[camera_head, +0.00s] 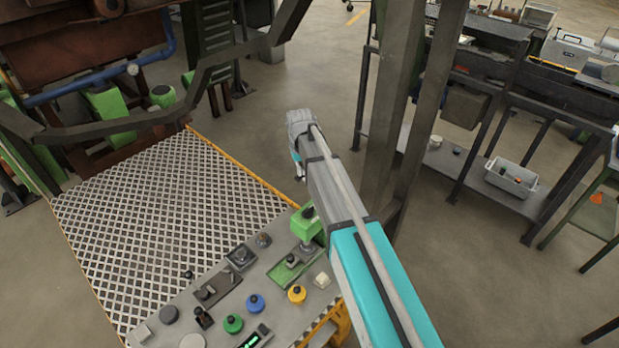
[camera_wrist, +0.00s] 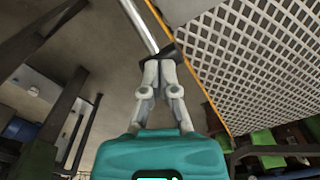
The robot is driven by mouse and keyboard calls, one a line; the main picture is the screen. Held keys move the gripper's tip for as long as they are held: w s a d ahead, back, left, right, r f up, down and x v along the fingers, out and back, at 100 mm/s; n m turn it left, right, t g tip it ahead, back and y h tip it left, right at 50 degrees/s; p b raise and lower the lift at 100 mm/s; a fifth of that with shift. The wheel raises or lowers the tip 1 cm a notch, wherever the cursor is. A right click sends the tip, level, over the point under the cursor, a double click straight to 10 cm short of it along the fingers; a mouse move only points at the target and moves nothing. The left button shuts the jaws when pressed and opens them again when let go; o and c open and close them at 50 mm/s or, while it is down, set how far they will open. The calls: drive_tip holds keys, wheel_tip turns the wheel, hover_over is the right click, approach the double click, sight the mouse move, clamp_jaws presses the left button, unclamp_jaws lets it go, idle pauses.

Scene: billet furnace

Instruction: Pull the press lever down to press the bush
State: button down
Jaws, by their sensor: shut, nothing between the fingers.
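A small green press (camera_head: 304,228) stands at the upper right corner of the grey control panel, partly beside my arm. A dark knob (camera_head: 308,212) shows at its top; the bush cannot be made out. In the wrist view, a pale metal rod (camera_wrist: 138,25), which looks like the press lever, comes down from the top edge to a dark end piece (camera_wrist: 171,52). My gripper (camera_wrist: 161,64) has its fingers together just below that dark piece; whether they touch it I cannot tell. In the head view, my gripper (camera_head: 298,172) is mostly hidden behind my arm.
The control panel (camera_head: 225,290) carries several coloured buttons and small levers. A yellow-edged grated platform (camera_head: 165,225) lies left of it. Dark steel posts (camera_head: 385,130) stand close right of my arm. A shelf (camera_head: 485,185) with a grey bin (camera_head: 511,180) is further right. Open floor lies between.

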drive_tip(key=shift+w+a+f+b, duration=0.15)
drive_tip(key=shift+f+b, duration=0.4)
drive_tip(key=shift+w+a+f+b, duration=0.1)
drive_tip(key=shift+a+f+b, duration=0.05)
drive_tip(key=shift+f+b, duration=0.35)
idle(1.4)
drive_tip(key=shift+w+a+f+b, duration=0.1)
drive_tip(key=shift+f+b, duration=1.7)
idle(2.5)
drive_tip(key=shift+r, duration=0.1)
drive_tip(key=shift+r+p, duration=4.75)
drive_tip(key=shift+p, duration=0.1)
